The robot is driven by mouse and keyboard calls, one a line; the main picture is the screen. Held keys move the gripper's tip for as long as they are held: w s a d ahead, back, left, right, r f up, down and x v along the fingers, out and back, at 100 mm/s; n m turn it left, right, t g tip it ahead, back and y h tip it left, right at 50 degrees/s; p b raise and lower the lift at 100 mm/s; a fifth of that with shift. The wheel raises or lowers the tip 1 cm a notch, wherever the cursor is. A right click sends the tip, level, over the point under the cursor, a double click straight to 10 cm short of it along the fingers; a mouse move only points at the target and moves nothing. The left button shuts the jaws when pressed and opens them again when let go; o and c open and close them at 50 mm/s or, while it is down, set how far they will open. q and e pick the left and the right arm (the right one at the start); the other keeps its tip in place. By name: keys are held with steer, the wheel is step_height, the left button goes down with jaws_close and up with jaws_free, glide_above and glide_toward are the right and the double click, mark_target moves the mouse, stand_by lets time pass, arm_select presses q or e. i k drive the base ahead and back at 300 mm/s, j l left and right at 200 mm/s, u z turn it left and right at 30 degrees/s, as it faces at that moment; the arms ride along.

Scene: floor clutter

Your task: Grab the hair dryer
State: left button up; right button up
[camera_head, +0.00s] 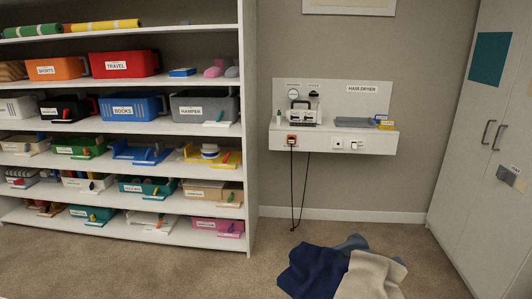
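A white wall shelf (368,140) with a backboard carries a sign (362,89) reading "HAIR DRYER". On the left of this shelf stands a small black-and-white item (302,113) with a dark loop on top; I cannot tell whether it is the hair dryer. A flat grey-blue item (353,122) lies on the right of the shelf. A dark cord (306,185) hangs from a red-and-black plug (291,140) on the shelf front in a loop to near the floor. Neither of my grippers is in view.
A tall white shelving unit (249,140) with labelled bins stands at the left. A white cabinet (478,145) stands at the right. A heap of blue and cream cloth (312,268) lies on the carpet before the wall shelf. Carpet (150,270) at the left front is clear.

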mark_target(314, 115)
steer(key=i, duration=2.2)
